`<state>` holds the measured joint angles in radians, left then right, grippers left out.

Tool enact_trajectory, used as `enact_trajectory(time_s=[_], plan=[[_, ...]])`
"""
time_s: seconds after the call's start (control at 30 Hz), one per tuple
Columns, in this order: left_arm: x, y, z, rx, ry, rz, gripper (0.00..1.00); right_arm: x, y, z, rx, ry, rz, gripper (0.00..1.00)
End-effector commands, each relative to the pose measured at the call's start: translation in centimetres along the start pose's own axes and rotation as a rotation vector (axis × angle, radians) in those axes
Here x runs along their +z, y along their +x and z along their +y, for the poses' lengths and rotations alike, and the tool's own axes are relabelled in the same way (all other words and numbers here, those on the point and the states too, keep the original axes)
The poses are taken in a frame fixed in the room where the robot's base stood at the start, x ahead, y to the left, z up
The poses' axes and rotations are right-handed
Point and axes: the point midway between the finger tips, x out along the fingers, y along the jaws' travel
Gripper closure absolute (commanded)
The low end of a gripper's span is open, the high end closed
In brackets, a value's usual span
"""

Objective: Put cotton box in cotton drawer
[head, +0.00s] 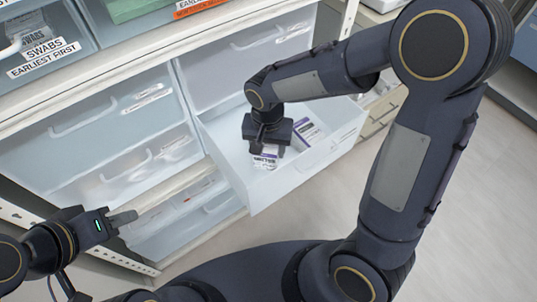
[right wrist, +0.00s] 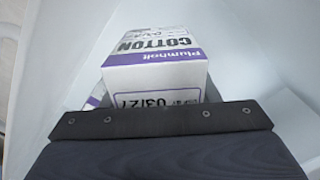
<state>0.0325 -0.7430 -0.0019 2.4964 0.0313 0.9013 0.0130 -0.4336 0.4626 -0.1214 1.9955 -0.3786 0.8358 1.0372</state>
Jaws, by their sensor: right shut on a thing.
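The cotton box, white with purple bands, sits in my right gripper (head: 267,148) inside the pulled-out drawer (head: 230,140). Its lower end (head: 265,160) shows below the fingers in the head view. In the right wrist view the box (right wrist: 155,65) reads "Plumholt COTTON" and "03/27", with its lower part hidden by the gripper. I cannot tell whether it touches the drawer floor. A second similar white and purple box (head: 306,131) lies in the drawer just right of the gripper. My left gripper (head: 122,218) is at the lower left, away from the drawer; its jaw opening is unclear.
Closed translucent drawers (head: 125,165) with handles stand left of the open one. An upper bin is labelled "SWABS EARLIEST FIRST" (head: 44,58). The shelf edge (head: 130,65) runs above the open drawer. Grey floor (head: 480,200) is clear at the right.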

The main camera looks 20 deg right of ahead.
Motion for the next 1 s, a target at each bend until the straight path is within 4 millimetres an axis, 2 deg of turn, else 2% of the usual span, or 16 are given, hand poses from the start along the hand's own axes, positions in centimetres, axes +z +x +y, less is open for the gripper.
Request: enact_trajectory(time_s=[0.03,0.1,0.37,0.57,0.97,1.0], plan=[[0.2,0.3,-0.2,0.000,0.000,0.000,0.64,0.1,1.4,0.1,0.005,0.000,-0.005,0.69],[0.3,0.6,-0.3,0.000,0.000,0.000,0.64,0.1,2.6,0.1,0.004,0.000,-0.004,0.69],[0.5,0.9,-0.4,0.000,0.000,0.000,0.64,0.0,4.9,0.1,0.002,-0.001,-0.002,0.69],[0.8,1.5,-0.7,0.000,0.000,0.000,0.64,0.0,7.7,0.1,0.004,-0.002,-0.003,0.69],[0.9,1.9,-0.8,0.000,0.000,0.000,0.64,0.0,8.4,0.0,0.001,-0.002,0.000,0.69],[0.9,1.7,-0.8,0.000,0.000,0.000,0.64,0.0,8.2,0.0,0.001,-0.002,0.000,0.42]])
